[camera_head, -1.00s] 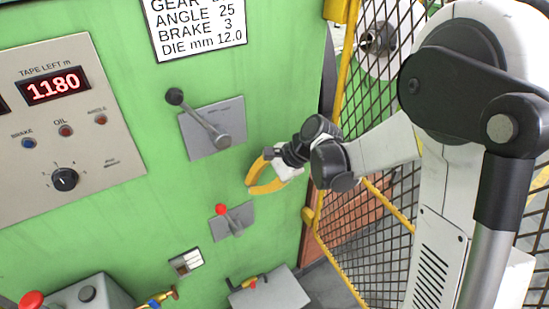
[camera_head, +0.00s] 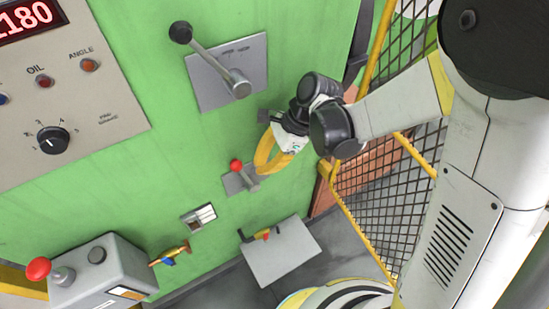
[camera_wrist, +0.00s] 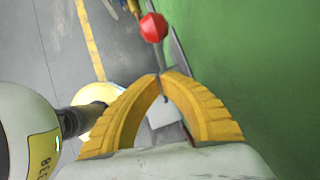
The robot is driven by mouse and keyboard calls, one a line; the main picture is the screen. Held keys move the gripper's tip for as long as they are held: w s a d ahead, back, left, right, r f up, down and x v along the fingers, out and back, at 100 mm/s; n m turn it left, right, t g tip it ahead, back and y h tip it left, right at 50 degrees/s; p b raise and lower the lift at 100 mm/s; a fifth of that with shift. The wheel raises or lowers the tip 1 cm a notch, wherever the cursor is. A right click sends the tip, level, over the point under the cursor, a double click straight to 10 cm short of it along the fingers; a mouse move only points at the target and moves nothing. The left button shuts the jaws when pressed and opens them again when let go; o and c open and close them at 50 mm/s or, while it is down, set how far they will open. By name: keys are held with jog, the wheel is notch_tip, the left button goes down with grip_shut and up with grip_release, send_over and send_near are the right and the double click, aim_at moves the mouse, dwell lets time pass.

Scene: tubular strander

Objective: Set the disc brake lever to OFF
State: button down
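A small lever with a red ball knob (camera_head: 236,165) sits on a grey plate (camera_head: 232,184) on the green panel. A larger lever with a black knob (camera_head: 181,32) sits on a bigger grey plate (camera_head: 205,85) above it. I cannot read either plate, so I cannot tell by label which is the disc brake lever. My gripper (camera_head: 260,172) has yellow fingers, just right of the red-knobbed lever. In the wrist view my gripper (camera_wrist: 160,77) has its fingertips together with nothing seen between them. The red knob (camera_wrist: 153,27) lies beyond the tips; contact is unclear.
A grey box with a red knob (camera_head: 38,268) stands at lower left. A valve with a yellow handle (camera_head: 170,255) and a grey box (camera_head: 282,252) are low down. A yellow-framed mesh guard (camera_head: 385,190) stands at right. A control panel (camera_head: 80,100) is upper left.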

aim_at(245, 174)
jog(key=shift+s+a+f, duration=0.1)
jog(key=shift+s+a, duration=0.1)
jog(key=shift+a, duration=0.35)
jog(key=shift+s+a+f, duration=0.1)
jog(key=shift+s+a, duration=0.1)
jog(key=shift+a, duration=0.3)
jog(key=shift+s+a+f+t+h, duration=0.1)
jog(key=shift+s+a+t+h, duration=0.15)
jog(key=shift+a, duration=0.25)
jog(key=shift+s+a+f+t+h, duration=0.1)
jog(key=shift+s+a+t+h, duration=0.05)
jog(key=shift+s+a+h, duration=0.3)
jog(key=shift+w, duration=0.1)
jog(key=shift+r, duration=0.1)
